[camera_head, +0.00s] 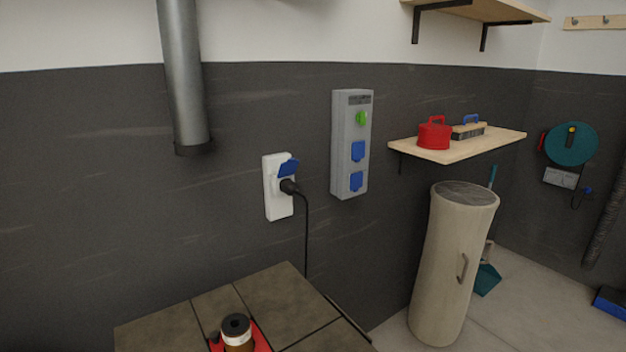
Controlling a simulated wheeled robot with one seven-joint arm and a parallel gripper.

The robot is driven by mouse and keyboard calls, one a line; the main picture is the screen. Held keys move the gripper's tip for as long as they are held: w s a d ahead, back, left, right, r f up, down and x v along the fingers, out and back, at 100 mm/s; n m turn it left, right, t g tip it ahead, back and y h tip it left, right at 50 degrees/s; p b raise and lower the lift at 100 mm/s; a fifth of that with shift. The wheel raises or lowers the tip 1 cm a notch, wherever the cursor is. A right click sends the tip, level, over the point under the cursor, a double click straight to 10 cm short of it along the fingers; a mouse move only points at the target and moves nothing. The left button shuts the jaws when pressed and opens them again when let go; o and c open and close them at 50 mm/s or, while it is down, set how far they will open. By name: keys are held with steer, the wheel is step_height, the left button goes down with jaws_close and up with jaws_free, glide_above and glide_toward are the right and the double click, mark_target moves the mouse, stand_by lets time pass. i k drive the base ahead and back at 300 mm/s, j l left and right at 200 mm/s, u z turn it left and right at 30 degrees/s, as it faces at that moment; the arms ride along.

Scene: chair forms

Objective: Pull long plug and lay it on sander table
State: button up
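A black plug (289,187) with a cord sits in a white wall socket box (276,205) on the dark wall. The socket's blue flap (289,168) is raised above the plug. The black cord (306,235) hangs from the plug down behind the table edge. A table with a brown tiled top (286,298) stands below the socket; I take it as the sander table, though no sander is clearly recognisable. My gripper is not in view.
A jar with a black lid (236,328) stands by something red on the table. A grey box with blue sockets (350,150) hangs to the right. A tall beige bin (449,265) stands beyond the table. A wide grey pipe (183,80) hangs at upper left.

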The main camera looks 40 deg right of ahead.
mark_target(288, 186)
steer(key=i+l, duration=0.15)
steer(key=l, duration=0.2)
steer(key=i+l, duration=0.15)
steer(key=l, duration=0.15)
steer(key=i+l, duration=0.2)
steer(key=l, duration=0.15)
steer(key=i+l, duration=0.15)
steer(key=i, duration=0.15)
